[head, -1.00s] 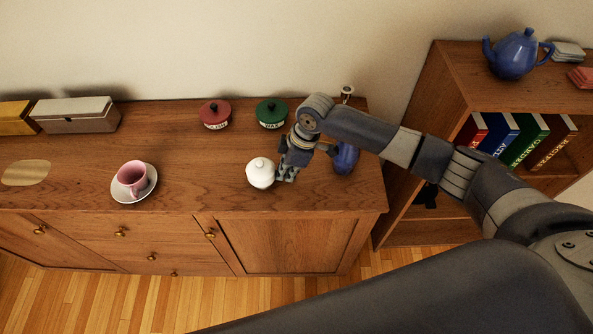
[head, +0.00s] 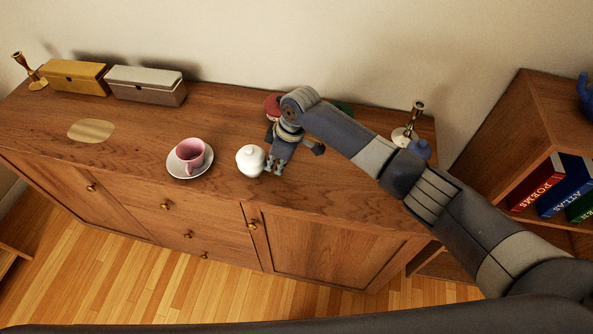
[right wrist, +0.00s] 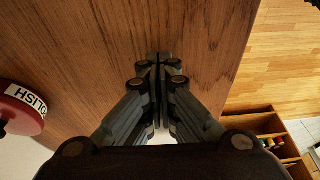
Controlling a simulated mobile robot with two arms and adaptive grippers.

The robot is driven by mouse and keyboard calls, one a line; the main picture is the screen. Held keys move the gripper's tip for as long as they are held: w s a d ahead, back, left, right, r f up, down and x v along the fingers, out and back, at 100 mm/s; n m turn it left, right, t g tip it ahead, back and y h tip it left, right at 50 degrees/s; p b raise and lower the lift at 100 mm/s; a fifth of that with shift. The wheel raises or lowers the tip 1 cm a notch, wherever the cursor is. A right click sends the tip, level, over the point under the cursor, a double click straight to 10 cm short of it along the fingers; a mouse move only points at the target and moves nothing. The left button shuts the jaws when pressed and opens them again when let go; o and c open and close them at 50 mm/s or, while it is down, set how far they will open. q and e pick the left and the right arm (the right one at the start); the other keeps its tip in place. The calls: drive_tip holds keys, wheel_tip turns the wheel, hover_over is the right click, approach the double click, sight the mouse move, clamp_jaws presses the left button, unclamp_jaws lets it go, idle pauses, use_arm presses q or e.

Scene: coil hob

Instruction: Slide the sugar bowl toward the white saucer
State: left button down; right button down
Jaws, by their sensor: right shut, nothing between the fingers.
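The white sugar bowl (head: 251,160), with a knobbed lid, stands upright on the wooden sideboard. The white saucer (head: 178,172) is to its left in the head view, with a pink cup (head: 191,152) on it. A narrow strip of bare wood separates bowl and saucer. My right gripper (head: 274,168) is shut and empty, low at the bowl's right side; its fingertips look to be at or very near the bowl. The right wrist view shows its fingers (right wrist: 158,62) pressed together over the wood; the bowl cannot be made out there. My left gripper is not in view.
Behind my right gripper are a red pot (head: 271,104) and a partly hidden green pot (head: 344,107). A candlestick (head: 408,127) and a blue object (head: 420,149) stand at the right end. Boxes (head: 145,88) line the back left. The sideboard's front edge is close to the bowl.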

drive_tip(key=shift+w+a, duration=0.15)
drive_tip(key=shift+a, duration=0.4)
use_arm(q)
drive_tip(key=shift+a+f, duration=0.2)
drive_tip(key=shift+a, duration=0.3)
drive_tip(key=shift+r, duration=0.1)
use_arm(e)
drive_tip(key=shift+r, duration=0.15)
